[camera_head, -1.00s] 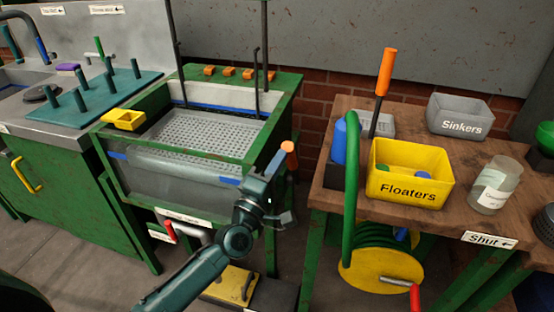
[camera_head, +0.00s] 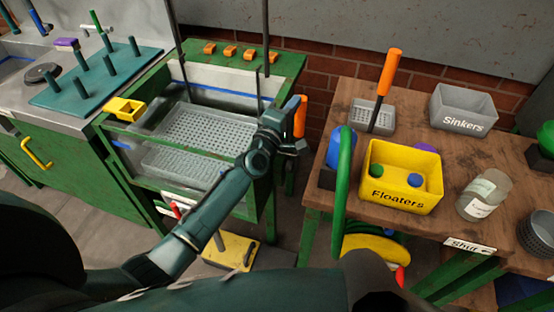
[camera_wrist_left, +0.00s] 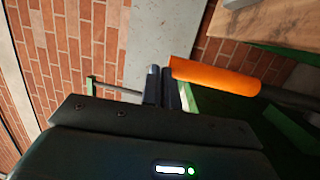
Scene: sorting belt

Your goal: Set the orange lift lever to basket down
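The orange lift lever (camera_head: 299,117) shows its handle at the right side of the tank, just past my left gripper (camera_head: 285,132). In the left wrist view the lever's orange handle (camera_wrist_left: 215,76) lies sideways, with its end at the fingertips. My left gripper's fingers (camera_wrist_left: 162,84) are close together with no visible thing between them. The handle is beside them; I cannot tell whether they touch. The perforated basket (camera_head: 205,135) is inside the clear-walled tank (camera_head: 225,88). My right gripper is not in view.
A wooden table (camera_head: 330,205) to the right holds a yellow Floaters bin (camera_head: 400,200), a grey Sinkers bin (camera_head: 463,108) and a glass jar (camera_head: 484,195). A green hose (camera_head: 343,180) hangs at its near edge. A yellow pedal plate (camera_head: 232,250) is below the tank.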

